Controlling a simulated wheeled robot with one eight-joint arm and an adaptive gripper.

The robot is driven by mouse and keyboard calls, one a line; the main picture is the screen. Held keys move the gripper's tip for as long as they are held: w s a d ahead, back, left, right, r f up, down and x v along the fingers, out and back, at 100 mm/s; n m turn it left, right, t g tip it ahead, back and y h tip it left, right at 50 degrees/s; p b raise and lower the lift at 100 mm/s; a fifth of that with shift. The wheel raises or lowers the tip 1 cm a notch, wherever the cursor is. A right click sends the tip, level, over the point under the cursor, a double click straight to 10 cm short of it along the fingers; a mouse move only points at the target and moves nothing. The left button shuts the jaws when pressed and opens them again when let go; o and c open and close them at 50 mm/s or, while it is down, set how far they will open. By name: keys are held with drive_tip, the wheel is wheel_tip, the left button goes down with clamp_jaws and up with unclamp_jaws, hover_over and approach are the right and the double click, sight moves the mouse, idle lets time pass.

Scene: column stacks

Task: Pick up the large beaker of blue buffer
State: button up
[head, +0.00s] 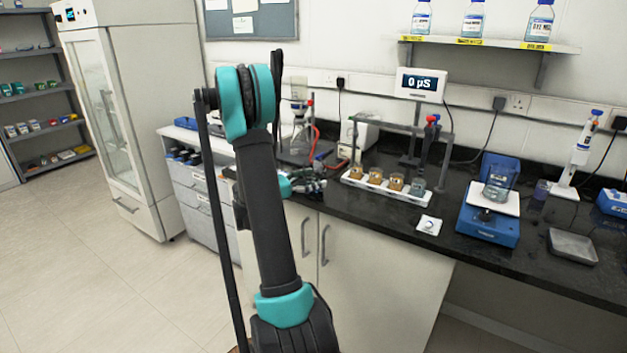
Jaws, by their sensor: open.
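A large glass beaker (497,184) stands upright on the white pan of a blue balance (488,226) at the right of the counter. Its contents look pale grey-blue at this size. A smaller beaker (418,187) with greyish liquid stands at the right end of a white tray (385,196). My arm rises through the middle of the view. My gripper (312,183) shows small beyond it, over the counter's left part, open and well left of the large beaker. My arm partly hides it, and I see nothing held in it.
Several small beakers of amber liquid stand in the tray under a grey stand. A small white device (429,226) lies by the front edge. A pipette stand (577,160) and a purple cup (542,189) stand right of the balance, with a grey dish (572,246) in front.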

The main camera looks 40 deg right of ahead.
drive_tip(key=c, duration=1.4)
drive_tip(key=shift+o, duration=0.2)
